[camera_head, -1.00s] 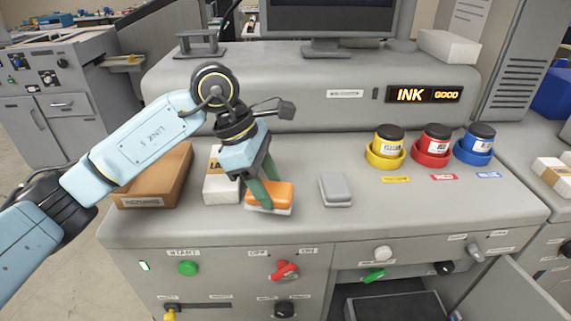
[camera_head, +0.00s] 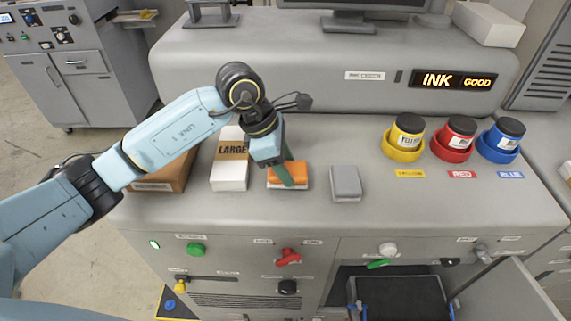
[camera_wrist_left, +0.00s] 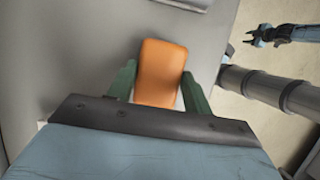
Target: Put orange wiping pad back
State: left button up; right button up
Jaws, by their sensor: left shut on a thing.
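The orange wiping pad (camera_head: 292,168) has a pale underside and is at the console's top, between a white box and a grey pad. It also shows in the left wrist view (camera_wrist_left: 161,72). My left gripper (camera_head: 288,174) is shut on it, with a green finger on each side. I cannot tell whether the pad touches the surface. The grey pad (camera_head: 345,180) lies flat just to the right. A blue arm with a small dark gripper (camera_wrist_left: 256,39) shows far off in the left wrist view, and its jaws are too small to read.
A white box marked LARGE (camera_head: 231,172) and a brown tray (camera_head: 166,180) stand to the left. Yellow (camera_head: 403,143), red (camera_head: 454,144) and blue (camera_head: 499,145) ink holders stand at the right. Bare console top lies between the grey pad and the inks.

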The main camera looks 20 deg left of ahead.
pick_arm(q)
jog(key=shift+s+f, duration=0.1)
jog(key=shift+f, duration=0.45)
jog(key=shift+f, duration=0.1)
jog(key=shift+f, duration=0.1)
jog(key=o, duration=0.9)
